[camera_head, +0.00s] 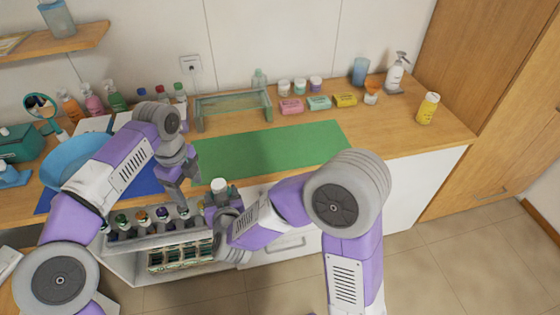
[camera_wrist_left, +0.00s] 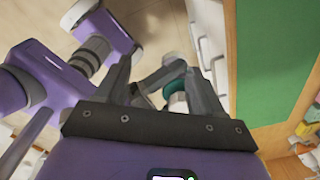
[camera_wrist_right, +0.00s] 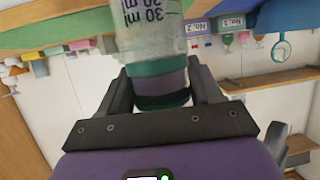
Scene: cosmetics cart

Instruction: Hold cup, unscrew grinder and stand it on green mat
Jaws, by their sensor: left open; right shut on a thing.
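My right gripper (camera_head: 222,214) is shut on the cup, a clear piece with dark "30 ml" marks and green bands (camera_wrist_right: 155,28). In the head view its pale top (camera_head: 219,186) stands up above the fingers, in front of the counter's front edge. I cannot tell cup from grinder clearly there. My left gripper (camera_head: 178,198) is open and empty, pointing down just left of the held piece and apart from it. In the left wrist view a teal band (camera_wrist_left: 173,88) shows near the right gripper's fingers. The green mat (camera_head: 270,150) lies bare on the counter.
A glass rack (camera_head: 232,104) stands behind the mat, with small boxes and jars to its right. A blue bowl (camera_head: 75,158) is at the left. Below the counter edge, a cart shelf (camera_head: 150,240) holds several bottles. A yellow bottle (camera_head: 428,108) stands at the right.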

